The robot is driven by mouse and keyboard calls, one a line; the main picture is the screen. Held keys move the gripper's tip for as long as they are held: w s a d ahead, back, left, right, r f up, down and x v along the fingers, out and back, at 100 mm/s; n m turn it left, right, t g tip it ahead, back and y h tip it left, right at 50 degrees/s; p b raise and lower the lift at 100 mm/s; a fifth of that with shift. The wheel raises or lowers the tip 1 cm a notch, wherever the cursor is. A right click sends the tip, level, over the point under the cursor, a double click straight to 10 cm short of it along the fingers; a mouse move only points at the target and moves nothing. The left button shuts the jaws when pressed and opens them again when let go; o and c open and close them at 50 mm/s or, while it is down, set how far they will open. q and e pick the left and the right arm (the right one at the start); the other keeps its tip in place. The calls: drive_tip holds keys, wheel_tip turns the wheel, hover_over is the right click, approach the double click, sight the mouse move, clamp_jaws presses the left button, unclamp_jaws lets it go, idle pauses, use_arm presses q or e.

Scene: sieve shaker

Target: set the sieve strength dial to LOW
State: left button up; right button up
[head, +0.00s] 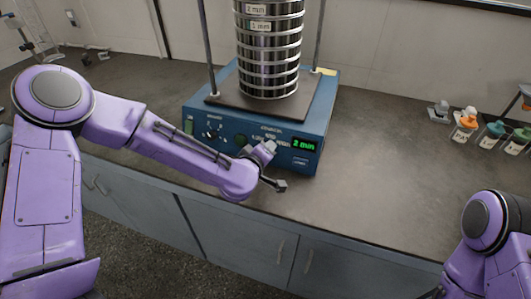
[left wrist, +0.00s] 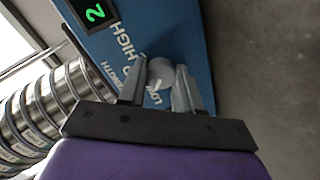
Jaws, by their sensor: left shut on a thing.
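The blue sieve shaker (head: 228,112) stands on the counter with its control panel facing me. My left gripper (head: 272,167) is at the right part of that panel, below the green display, and its arm covers part of the front. In the left wrist view, the round grey strength dial (left wrist: 160,70) sits between the two fingers of my left gripper (left wrist: 160,66), which are shut on it. The words HIGH and LOW are printed beside the dial, with LOW partly behind a finger. I cannot tell exactly where the dial points. My right gripper is out of view.
A stack of metal sieves (head: 268,50) stands on the shaker between two upright rods. Small containers with orange and teal tops (head: 466,123) stand at the far right. The counter (head: 385,150) between them and the shaker is clear.

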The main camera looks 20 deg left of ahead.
use_arm(q)
drive_tip(key=shift+n, duration=0.8)
drive_tip(key=shift+b, duration=0.3)
drive_tip(key=o, duration=1)
drive_tip(key=shift+o, duration=0.2)
drive_tip(key=shift+s, duration=0.15)
drive_tip(key=v, duration=1)
drive_tip(key=shift+s, duration=0.2)
drive_tip(key=shift+r, duration=0.1)
